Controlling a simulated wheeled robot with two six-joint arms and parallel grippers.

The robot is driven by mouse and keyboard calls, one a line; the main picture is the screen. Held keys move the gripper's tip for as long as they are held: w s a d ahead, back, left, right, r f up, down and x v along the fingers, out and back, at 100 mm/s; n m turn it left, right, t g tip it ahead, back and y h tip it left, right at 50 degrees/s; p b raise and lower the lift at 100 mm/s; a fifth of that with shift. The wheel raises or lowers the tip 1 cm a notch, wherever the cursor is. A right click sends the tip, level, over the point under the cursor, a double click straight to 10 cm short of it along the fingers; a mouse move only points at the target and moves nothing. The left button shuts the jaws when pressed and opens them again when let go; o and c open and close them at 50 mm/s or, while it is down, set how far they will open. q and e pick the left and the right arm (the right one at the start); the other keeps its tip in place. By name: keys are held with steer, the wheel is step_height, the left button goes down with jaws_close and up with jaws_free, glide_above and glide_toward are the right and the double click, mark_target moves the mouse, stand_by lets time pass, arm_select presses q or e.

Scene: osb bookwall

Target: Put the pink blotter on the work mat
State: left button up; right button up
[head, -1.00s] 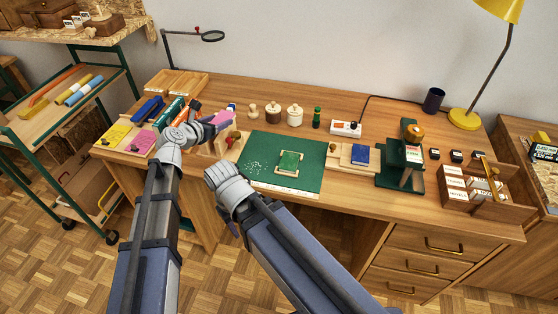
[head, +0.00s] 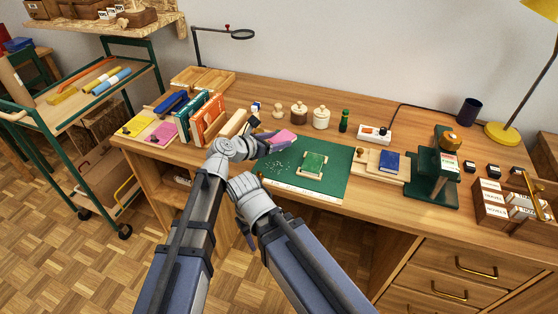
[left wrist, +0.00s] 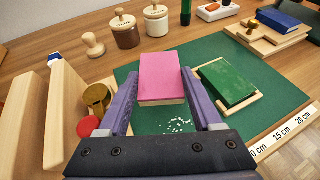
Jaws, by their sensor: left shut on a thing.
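The pink blotter (left wrist: 162,72), a pink block with a pale edge, is between the purple fingers of my left gripper (left wrist: 160,88). The gripper is shut on its sides. In the head view the blotter (head: 283,136) is above the far left part of the green work mat (head: 335,180); it appears raised off it. The mat also shows in the left wrist view (left wrist: 280,92). A green block (left wrist: 229,82) in a light wooden frame lies on the mat, right of the blotter. My right arm is folded in front of the desk; its gripper is hidden.
Upright books (head: 205,118) stand left of the mat. Two lidded jars (head: 321,118) and a green bottle (head: 344,121) stand behind it. A blue block (head: 388,162) on a board is to the right. White specks and a ruler (head: 305,192) lie on the mat's near side.

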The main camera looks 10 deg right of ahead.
mark_target(276, 159)
arm_select(q)
steer(key=shift+f+b, duration=2)
steer(key=shift+f, duration=0.6)
arm_select(e)
steer(key=shift+f, duration=2.55)
steer(key=shift+f, duration=0.1)
arm_select(q)
steer(key=shift+f, duration=0.2)
steer(key=o, duration=1)
steer(key=shift+o, duration=0.2)
steer(key=shift+r, duration=0.2)
steer(key=shift+s+a+r, duration=0.15)
steer(key=shift+a+r, duration=0.05)
steer(key=shift+a, duration=0.05)
steer(key=p+v, duration=0.4)
steer(key=v, duration=0.6)
steer(key=shift+s+a+r, duration=0.1)
steer(key=shift+s, duration=0.05)
steer(key=shift+s+a+r+p, duration=0.15)
steer(key=shift+s+a+p, duration=0.15)
steer(key=shift+a, duration=0.1)
arm_select(e)
steer(key=shift+r, duration=2.4)
